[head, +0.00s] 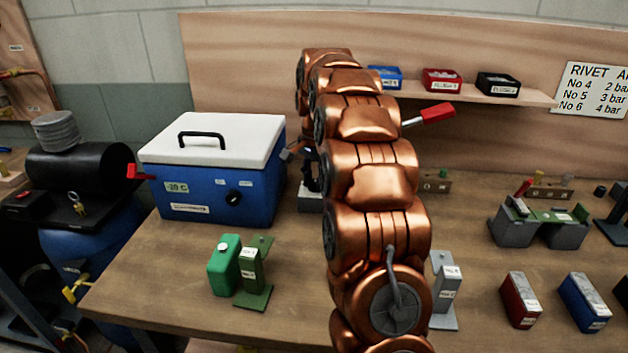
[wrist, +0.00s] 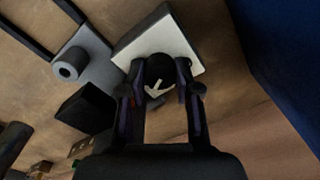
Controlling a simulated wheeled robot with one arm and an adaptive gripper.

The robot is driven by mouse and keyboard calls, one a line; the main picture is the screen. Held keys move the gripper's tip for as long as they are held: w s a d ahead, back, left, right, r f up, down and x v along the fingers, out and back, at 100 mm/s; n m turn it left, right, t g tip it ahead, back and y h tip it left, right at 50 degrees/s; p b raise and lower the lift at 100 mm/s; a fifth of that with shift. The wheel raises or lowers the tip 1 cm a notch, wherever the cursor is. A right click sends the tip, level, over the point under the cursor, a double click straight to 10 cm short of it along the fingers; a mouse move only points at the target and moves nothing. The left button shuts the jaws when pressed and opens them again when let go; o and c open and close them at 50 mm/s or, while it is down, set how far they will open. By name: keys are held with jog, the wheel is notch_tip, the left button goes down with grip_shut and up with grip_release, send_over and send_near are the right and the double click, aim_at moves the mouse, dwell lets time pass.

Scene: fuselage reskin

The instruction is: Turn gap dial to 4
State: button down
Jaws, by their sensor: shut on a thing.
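The gap dial (wrist: 158,78) is a round black knob with a white pointer, on the pale face of a grey block (wrist: 185,47) in the wrist view. My gripper (wrist: 160,70) has one finger on each side of the knob and is shut on it. The pointer shows between the fingers. I cannot read any numbers around the dial. In the head view my copper arm hides most of the spot; a dark part of my gripper (head: 309,168) shows just left of the arm, above a small grey block (head: 310,197).
A blue cooler with a white lid (head: 215,160) stands close left of my gripper. A green bottle-like block (head: 224,265) and a green stand (head: 254,275) are at the front. Red (head: 520,300) and blue (head: 585,302) blocks are at right. A shelf (head: 460,91) holds small bins.

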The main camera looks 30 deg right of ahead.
aim_at(314, 182)
jog(key=c, duration=0.8)
grip_release()
jog(key=shift+r, duration=0.15)
notch_tip(314, 182, up, 7)
jog(key=shift+f, duration=0.15)
jog(key=shift+s+r, duration=0.1)
jog(key=shift+r, duration=0.15)
jog(key=shift+a, duration=0.1)
